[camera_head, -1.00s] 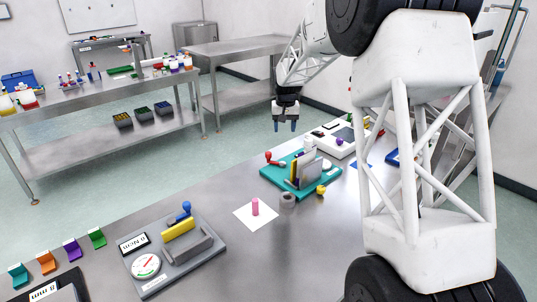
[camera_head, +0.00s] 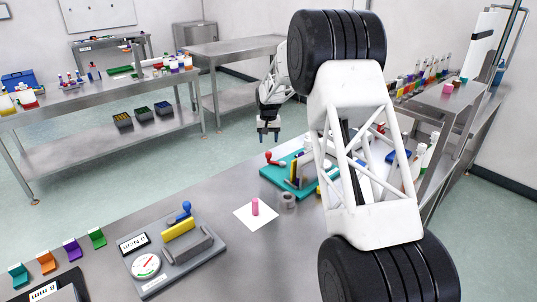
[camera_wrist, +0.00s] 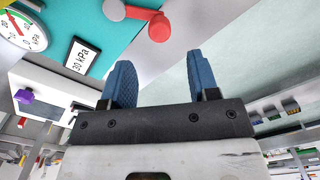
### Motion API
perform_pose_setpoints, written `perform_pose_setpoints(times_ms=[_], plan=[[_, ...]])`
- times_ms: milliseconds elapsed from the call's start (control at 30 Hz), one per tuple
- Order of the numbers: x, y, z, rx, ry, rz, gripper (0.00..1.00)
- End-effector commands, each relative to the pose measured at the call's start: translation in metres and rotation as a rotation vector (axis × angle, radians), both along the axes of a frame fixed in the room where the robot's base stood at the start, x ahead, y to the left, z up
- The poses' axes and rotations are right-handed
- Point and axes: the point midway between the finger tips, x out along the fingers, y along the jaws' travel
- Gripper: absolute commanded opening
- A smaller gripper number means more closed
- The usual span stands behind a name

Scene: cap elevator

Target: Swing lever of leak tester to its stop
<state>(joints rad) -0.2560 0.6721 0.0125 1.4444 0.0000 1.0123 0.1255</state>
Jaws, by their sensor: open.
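A teal device (camera_head: 273,177) with a red-knobbed lever (camera_head: 275,159) stands on the steel bench. In the wrist view its plate (camera_wrist: 92,28) carries a round gauge (camera_wrist: 22,30) and a display reading 30 kPa (camera_wrist: 81,56), which fits a leak tester. My gripper (camera_head: 268,136) is open and empty, with blue fingers. In the head view it hangs above and behind the lever, apart from it. My arm hides the device's right part.
A grey device (camera_head: 172,252) with a gauge, yellow block and blue-knobbed lever (camera_head: 185,207) stands at front left. A pink cylinder (camera_head: 255,206) on white paper and a grey ring (camera_head: 289,200) stand in front of the teal device. Bottles and a rack crowd the right.

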Motion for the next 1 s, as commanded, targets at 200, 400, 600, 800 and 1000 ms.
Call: perform_pose_setpoints(times_ms=[200,400,600,800,1000], plan=[[0.0,0.0,-0.002,0.0,0.0,0.0,0.55],[0.0,0.0,-0.014,0.0,0.001,0.0,0.55],[-0.001,0.0,-0.036,0.0,0.002,0.0,0.55],[0.0,0.0,-0.06,0.0,0.002,0.0,0.55],[0.0,0.0,-0.074,0.0,0.001,0.0,0.55]])
